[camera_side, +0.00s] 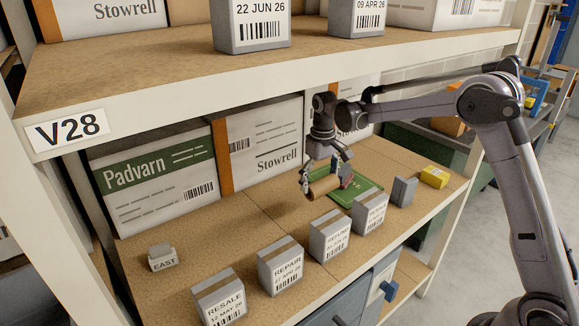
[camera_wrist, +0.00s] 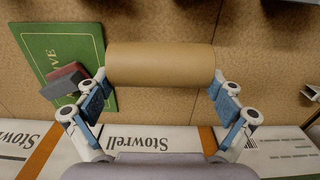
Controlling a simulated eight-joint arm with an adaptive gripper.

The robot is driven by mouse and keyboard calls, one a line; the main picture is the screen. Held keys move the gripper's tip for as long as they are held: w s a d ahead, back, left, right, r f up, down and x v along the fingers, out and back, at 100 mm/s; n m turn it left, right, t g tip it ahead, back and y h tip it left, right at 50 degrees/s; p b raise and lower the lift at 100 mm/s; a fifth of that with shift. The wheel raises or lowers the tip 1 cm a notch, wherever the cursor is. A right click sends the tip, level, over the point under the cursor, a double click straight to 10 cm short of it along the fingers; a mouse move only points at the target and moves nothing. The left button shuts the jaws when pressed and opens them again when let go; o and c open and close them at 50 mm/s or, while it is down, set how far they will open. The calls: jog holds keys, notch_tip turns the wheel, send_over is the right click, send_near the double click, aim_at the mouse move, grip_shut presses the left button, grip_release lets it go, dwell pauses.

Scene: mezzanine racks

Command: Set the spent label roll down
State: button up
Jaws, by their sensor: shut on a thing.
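The spent label roll, a plain brown cardboard tube (camera_side: 322,187), is held in my gripper (camera_side: 322,178) over the middle of the shelf board. In the wrist view the roll (camera_wrist: 160,64) lies crosswise between the two blue-padded fingers of my gripper (camera_wrist: 161,92), which press on its ends. I cannot tell for certain whether the roll touches the board or is just above it.
Boxes labelled RESALE (camera_side: 219,299), REPAIR (camera_side: 281,266), REFUND (camera_side: 330,235) and another (camera_side: 370,213) line the front edge. A grey block (camera_side: 404,191) and yellow block (camera_side: 434,177) stand right. An EAST marker (camera_side: 162,257) stands left. Cartons (camera_side: 158,180) line the back. Bare board (camera_side: 235,235) lies left of the roll.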

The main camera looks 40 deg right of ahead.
jog(key=shift+s+d, duration=0.3)
jog(key=shift+d, duration=0.3)
jog(key=shift+s+d, duration=0.25)
jog(key=shift+d, duration=0.35)
jog(key=w+a+f, duration=0.1)
jog(key=a+f, duration=0.1)
jog(key=a, duration=0.1)
jog(key=w+a+f, duration=0.2)
jog(key=a, duration=0.1)
jog(key=w+a+f, duration=0.2)
jog(key=a+f, duration=0.1)
jog(key=shift+w+a+f, duration=0.1)
jog(key=shift+w+a, duration=0.15)
jog(key=shift+a, duration=0.15)
jog(key=shift+f, duration=1.9)
jog(key=shift+f, duration=0.1)
jog(key=o, duration=0.7)
notch_tip(320, 180, up, 12)
